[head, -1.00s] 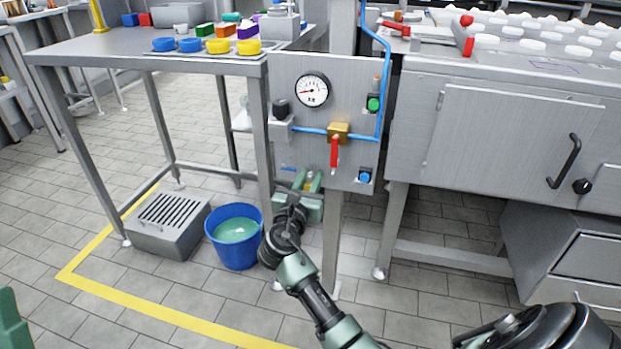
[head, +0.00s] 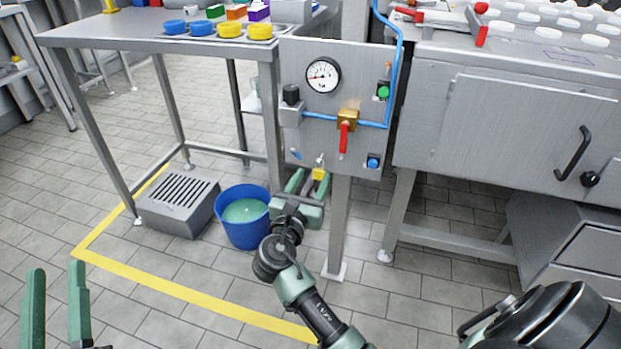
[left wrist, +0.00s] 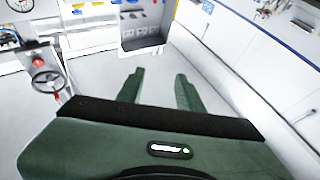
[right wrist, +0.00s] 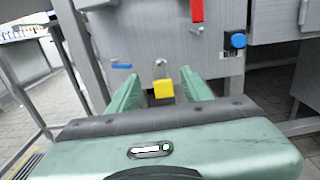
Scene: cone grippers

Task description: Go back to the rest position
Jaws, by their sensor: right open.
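My left gripper (head: 55,268) is at the lower left of the head view, with its two green fingers apart and nothing between them. The left wrist view also shows its fingers (left wrist: 158,72) spread and empty above the floor. My right gripper (head: 308,172) is open in front of the lower part of the grey panel (head: 330,110). In the right wrist view its fingers (right wrist: 160,72) are apart, with a small yellow piece (right wrist: 163,88) between them, just below a silver fitting on the panel. I cannot tell whether a finger touches it.
The panel carries a gauge (head: 323,75), a red valve lever (head: 343,138) and a blue button (head: 373,162). A blue bucket (head: 243,232) and a grated grey box (head: 180,205) stand on the floor beside it. A metal table (head: 160,38) stands at left. Open floor lies in front.

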